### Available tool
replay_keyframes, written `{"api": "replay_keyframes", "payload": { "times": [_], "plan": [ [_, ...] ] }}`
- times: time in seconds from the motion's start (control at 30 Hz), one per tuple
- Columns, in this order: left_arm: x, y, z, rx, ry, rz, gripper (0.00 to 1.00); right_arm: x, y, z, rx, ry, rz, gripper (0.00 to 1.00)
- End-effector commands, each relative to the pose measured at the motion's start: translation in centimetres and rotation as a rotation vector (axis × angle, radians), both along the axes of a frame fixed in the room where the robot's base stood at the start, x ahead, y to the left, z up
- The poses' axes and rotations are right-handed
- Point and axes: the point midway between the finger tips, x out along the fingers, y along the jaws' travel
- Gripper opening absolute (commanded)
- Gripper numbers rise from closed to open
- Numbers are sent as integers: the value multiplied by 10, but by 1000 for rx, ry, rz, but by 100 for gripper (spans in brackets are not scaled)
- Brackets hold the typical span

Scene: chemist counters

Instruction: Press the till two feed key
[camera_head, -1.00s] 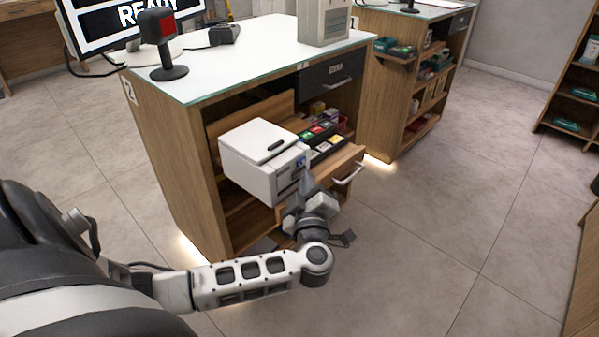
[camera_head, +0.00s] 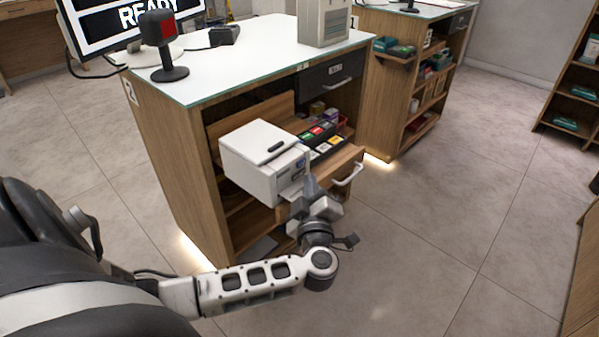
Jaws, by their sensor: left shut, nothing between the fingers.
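Counter two (camera_head: 166,165), marked with a "2" sign, stands in the middle. A white box-shaped printer (camera_head: 262,150) sits on its pulled-out shelf, with a dark slot on its top and a small panel on its right-hand front face. My left gripper (camera_head: 308,183) is shut and empty, pointing up at the printer's front face near its lower right edge. I cannot tell whether the fingertips touch the printer. The feed key itself is too small or hidden to make out. My right gripper is not in view.
An open drawer with a handle (camera_head: 348,174) juts out right of the printer, close to my gripper. Small coloured boxes (camera_head: 322,130) lie behind it. A scanner on a stand (camera_head: 166,50) and a screen are on the countertop. The floor (camera_head: 440,220) on the right is clear.

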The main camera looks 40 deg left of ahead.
Motion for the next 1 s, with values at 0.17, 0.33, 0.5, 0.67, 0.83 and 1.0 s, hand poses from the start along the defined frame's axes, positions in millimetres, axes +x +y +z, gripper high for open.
{"api": "replay_keyframes", "payload": {
  "times": [0.17,0.33,0.5,0.67,0.83,1.0],
  "plan": [
    [0,-1,0,1,1,0,0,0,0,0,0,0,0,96],
    [0,-3,0,0,1,-1,0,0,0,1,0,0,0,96],
    [-1,-18,0,-3,1,-2,0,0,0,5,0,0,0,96],
    [-1,-35,0,-1,2,-1,0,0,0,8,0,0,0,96],
    [-2,-48,0,0,1,-1,0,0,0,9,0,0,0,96],
    [-2,-51,0,1,0,-1,0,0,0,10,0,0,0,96]
  ]
}}
